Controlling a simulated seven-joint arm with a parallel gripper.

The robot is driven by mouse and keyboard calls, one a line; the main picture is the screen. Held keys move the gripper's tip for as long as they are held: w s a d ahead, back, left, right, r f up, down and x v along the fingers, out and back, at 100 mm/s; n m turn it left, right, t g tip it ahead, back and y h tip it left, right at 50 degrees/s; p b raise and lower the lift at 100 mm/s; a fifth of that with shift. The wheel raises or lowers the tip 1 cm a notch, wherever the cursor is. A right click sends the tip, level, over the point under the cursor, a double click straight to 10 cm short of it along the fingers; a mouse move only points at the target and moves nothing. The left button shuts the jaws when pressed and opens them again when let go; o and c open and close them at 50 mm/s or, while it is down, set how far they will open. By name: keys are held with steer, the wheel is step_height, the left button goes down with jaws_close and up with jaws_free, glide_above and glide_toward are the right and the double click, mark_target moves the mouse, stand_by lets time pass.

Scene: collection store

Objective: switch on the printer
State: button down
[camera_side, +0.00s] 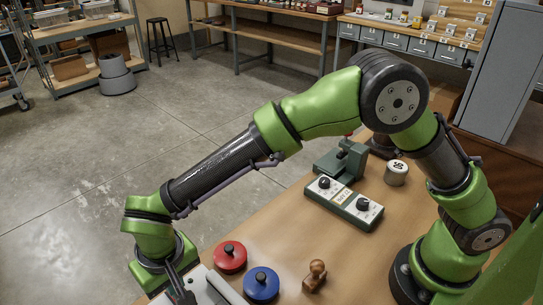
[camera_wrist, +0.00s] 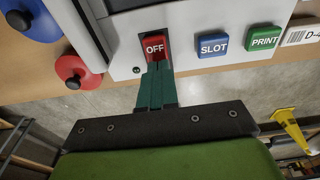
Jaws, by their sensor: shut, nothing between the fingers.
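The printer is a pale box. In the wrist view its front panel (camera_wrist: 122,52) carries a red switch marked OFF (camera_wrist: 153,46), a blue button marked SLOT (camera_wrist: 213,44) and a green button marked PRINT (camera_wrist: 263,38). My gripper (camera_wrist: 158,70) is shut and empty, its green fingertips just at the lower edge of the red switch; I cannot tell whether they touch it. In the side view the printer (camera_side: 213,289) is at the bottom edge, partly cut off and partly behind my gripper (camera_side: 183,293).
A red-lidded pot (camera_side: 229,257), a blue-lidded pot (camera_side: 261,284) and a wooden stamp (camera_side: 316,275) stand right of the printer on the wooden table (camera_side: 290,240). A box with two knobs (camera_side: 344,203) and a small white jar (camera_side: 396,172) stand farther back.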

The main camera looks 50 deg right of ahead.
step_height(320, 180, up, 14)
steer(key=s, duration=0.2)
steer(key=shift+s+f, duration=0.25)
steer(key=shift+s, duration=0.1)
steer(key=shift+w+d+r+t, duration=0.15)
steer(key=shift+w+t, duration=0.25)
steer(key=shift+w, duration=0.3)
steer(key=w+f, duration=0.1)
steer(key=f, duration=0.8)
steer(key=w+f, duration=0.1)
steer(key=f, duration=0.3)
steer(key=shift+w+f, duration=0.35)
steer(key=shift+f, duration=0.05)
